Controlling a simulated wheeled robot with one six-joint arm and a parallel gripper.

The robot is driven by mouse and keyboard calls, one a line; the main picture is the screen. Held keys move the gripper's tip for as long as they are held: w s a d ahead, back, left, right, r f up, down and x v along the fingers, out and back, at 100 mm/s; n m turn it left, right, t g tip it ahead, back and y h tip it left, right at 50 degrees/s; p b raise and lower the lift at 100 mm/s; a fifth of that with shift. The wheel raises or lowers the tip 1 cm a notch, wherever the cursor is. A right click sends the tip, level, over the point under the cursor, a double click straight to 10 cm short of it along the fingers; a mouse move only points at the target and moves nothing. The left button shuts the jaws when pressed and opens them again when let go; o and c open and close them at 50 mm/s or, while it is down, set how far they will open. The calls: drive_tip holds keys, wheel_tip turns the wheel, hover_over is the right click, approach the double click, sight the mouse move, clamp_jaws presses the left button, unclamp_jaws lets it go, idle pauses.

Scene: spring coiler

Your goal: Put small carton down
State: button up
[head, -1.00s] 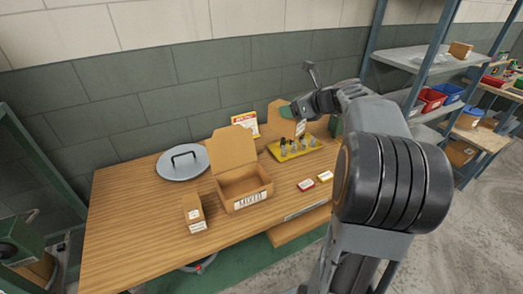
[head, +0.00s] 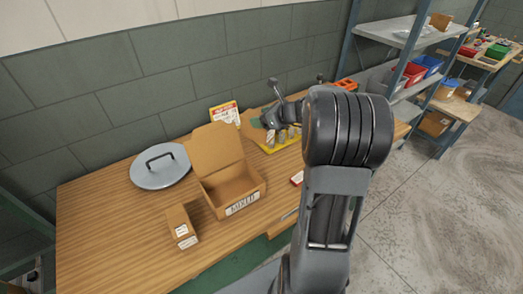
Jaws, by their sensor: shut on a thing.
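My gripper (head: 271,120) is at the back of the wooden table, above and behind the yellow tray (head: 268,148). It is small in the view, and my arm covers much of the area to its right. It is shut on the small carton, which is mostly hidden, so its tilt and any contact with the table cannot be told. A tan cardboard surface (head: 249,113) shows just left of the gripper. A separate narrow brown carton (head: 179,217) with white labels stands on the table at the front left, apart from the gripper.
An open cardboard box marked MIXED (head: 228,190) stands mid-table with its lid raised. A round grey lid (head: 152,181) lies to its left. A small red box (head: 297,178) lies near my arm. The table's left end is clear.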

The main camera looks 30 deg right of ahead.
wheel_tip(320, 180, down, 15)
drive_tip(key=shift+r, duration=0.1)
idle(0.5)
drive_tip(key=shift+f+b, duration=0.25)
drive_tip(key=shift+b, duration=0.05)
drive_tip(key=o, duration=1.3)
drive_tip(key=shift+r, duration=0.1)
